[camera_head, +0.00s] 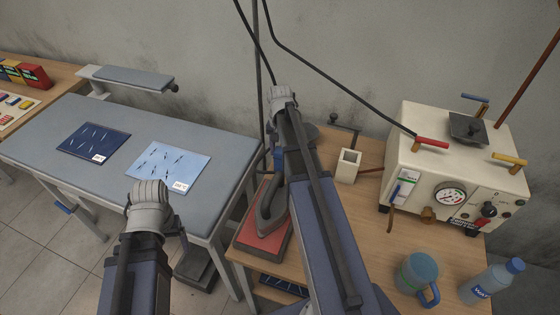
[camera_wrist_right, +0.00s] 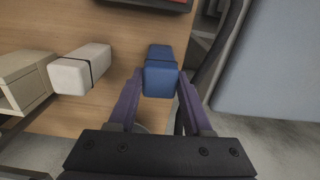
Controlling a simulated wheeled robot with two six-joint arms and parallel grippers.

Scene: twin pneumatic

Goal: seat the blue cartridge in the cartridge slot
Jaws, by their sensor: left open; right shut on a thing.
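The blue cartridge (camera_wrist_right: 159,78) is a blue block with a dark band, held between the two purple fingers of my right gripper (camera_wrist_right: 158,88), above the wooden table. In the head view, a small patch of blue (camera_head: 278,158) shows beside my right arm, which hides most of that gripper. My left gripper (camera_head: 150,192) is over the near edge of the grey padded table; its fingers are hard to make out. I cannot pick out the cartridge slot for sure. A cream machine (camera_head: 455,155) with a gauge and coloured handles stands at the right.
A white open-topped box (camera_head: 347,167) stands on the wooden table. The right wrist view shows a white block with a dark band (camera_wrist_right: 75,73). An iron on a red mat (camera_head: 263,243), a mug (camera_head: 417,274) and a bottle (camera_head: 490,282) stand nearby. Hoses hang behind.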

